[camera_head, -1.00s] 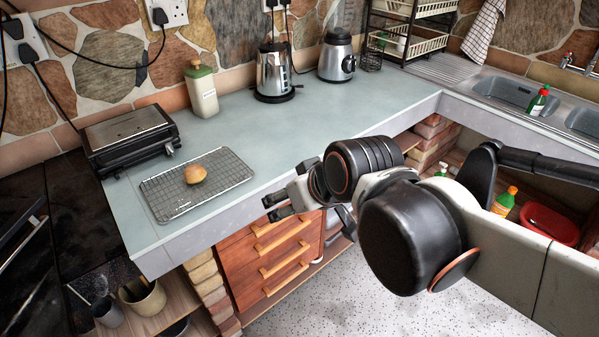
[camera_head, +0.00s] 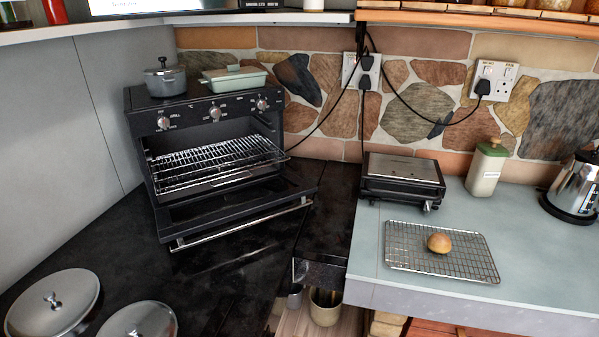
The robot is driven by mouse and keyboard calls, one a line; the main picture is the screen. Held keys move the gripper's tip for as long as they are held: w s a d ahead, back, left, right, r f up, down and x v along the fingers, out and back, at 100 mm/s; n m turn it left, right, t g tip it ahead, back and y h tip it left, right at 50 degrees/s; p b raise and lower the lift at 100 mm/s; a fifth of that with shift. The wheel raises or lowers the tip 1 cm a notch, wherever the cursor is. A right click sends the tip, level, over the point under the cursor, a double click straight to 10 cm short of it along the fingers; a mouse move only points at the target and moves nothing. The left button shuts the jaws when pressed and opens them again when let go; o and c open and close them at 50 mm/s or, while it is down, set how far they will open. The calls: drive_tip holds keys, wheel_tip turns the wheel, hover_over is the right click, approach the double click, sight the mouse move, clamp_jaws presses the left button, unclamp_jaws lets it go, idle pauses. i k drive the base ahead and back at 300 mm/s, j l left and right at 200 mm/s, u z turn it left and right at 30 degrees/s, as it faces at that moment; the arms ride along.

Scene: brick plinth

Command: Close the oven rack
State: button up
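The black countertop oven (camera_head: 212,112) stands on the dark counter at the left, below the shelf. Its door (camera_head: 240,212) is folded down open, with a metal handle bar along its front edge. The wire oven rack (camera_head: 215,166) sticks out of the oven opening, above the lowered door. It appears level and empty. My gripper does not show in this view, so its state cannot be seen.
A pot (camera_head: 165,78) and a green-lidded dish (camera_head: 233,79) stand on the oven. Right of it are a grill press (camera_head: 403,180) and a cooling rack (camera_head: 400,262) bearing a bread roll (camera_head: 439,243). Lidded pots (camera_head: 52,303) stand at the lower left.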

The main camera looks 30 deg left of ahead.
sight(197, 149)
drive_tip(key=u, duration=1.85)
drive_tip(key=i+j+z, duration=0.1)
drive_tip(key=i, duration=0.1)
